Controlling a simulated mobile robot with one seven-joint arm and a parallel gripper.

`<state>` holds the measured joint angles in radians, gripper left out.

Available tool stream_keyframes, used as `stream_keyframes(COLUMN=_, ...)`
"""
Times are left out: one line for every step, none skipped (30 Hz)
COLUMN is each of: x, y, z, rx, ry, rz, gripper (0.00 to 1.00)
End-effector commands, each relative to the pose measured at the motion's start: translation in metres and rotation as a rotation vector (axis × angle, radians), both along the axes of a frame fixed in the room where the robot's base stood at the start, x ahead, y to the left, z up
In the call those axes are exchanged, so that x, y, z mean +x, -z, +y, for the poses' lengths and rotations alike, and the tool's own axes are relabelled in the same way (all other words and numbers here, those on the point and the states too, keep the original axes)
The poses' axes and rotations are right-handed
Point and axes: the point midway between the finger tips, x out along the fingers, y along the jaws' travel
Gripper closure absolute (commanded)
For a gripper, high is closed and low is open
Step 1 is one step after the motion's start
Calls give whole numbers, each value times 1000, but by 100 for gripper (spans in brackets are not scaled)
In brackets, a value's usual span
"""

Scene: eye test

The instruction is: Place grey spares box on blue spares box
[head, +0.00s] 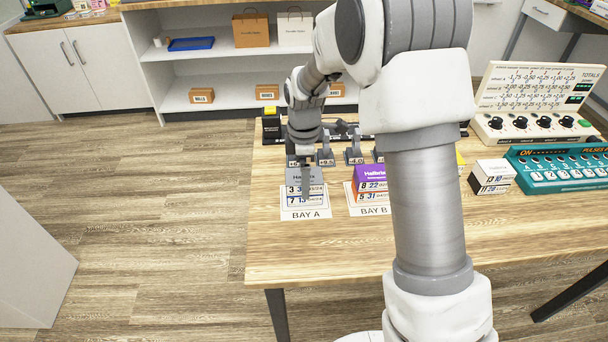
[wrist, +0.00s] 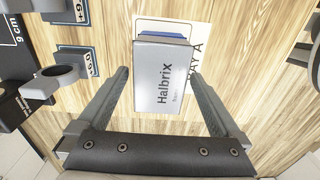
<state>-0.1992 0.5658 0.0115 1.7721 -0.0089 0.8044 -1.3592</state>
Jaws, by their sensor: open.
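The grey spares box (head: 295,178), marked Halbrix, sits on top of the blue spares box (head: 299,200) on the BAY A card. In the wrist view the grey box (wrist: 163,85) lies below the lens, and a strip of the blue box (wrist: 163,37) shows past its far edge. My gripper (wrist: 160,76) is open, with one finger on each side of the grey box and a visible gap at each side. In the head view my gripper (head: 306,182) is over the stack and partly hides it.
A purple box (head: 370,173) is stacked on another box on the BAY B card, right of BAY A. Grey lens stands (head: 326,157) are close behind the bays. A black-and-white box (head: 491,177) and a teal device (head: 558,167) stand at right. The front table edge is clear.

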Motion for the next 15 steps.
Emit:
stream_keyframes(x=1, y=-7, z=0, rx=1, ry=0, rz=-3, gripper=0)
stream_keyframes(x=1, y=-11, z=0, rx=1, ry=0, rz=-4, gripper=0)
stream_keyframes(x=1, y=-18, z=0, rx=1, ry=0, rz=-4, gripper=0)
stream_keyframes(x=1, y=-23, z=0, rx=2, ry=0, rz=-5, gripper=0)
stream_keyframes(x=1, y=-29, z=0, rx=2, ry=1, rz=-5, gripper=0)
stream_keyframes(x=1, y=-38, z=0, rx=2, ry=1, rz=-5, gripper=0)
stream_keyframes(x=1, y=-45, z=0, rx=2, ry=1, rz=-6, gripper=0)
stream_keyframes(x=1, y=-52, z=0, rx=2, ry=1, rz=-5, gripper=0)
stream_keyframes(x=1, y=-61, z=0, rx=1, ry=1, rz=-6, gripper=0)
stream_keyframes(x=1, y=-68, z=0, rx=1, ry=1, rz=-6, gripper=0)
stream_keyframes(x=1, y=-74, z=0, rx=1, ry=1, rz=-6, gripper=0)
stream_keyframes(x=1, y=-82, z=0, rx=1, ry=0, rz=-4, gripper=0)
stream_keyframes(x=1, y=-88, z=0, rx=1, ry=0, rz=-4, gripper=0)
stream_keyframes(x=1, y=-93, z=0, rx=1, ry=0, rz=-5, gripper=0)
stream_keyframes(x=1, y=-100, z=0, rx=1, ry=0, rz=-4, gripper=0)
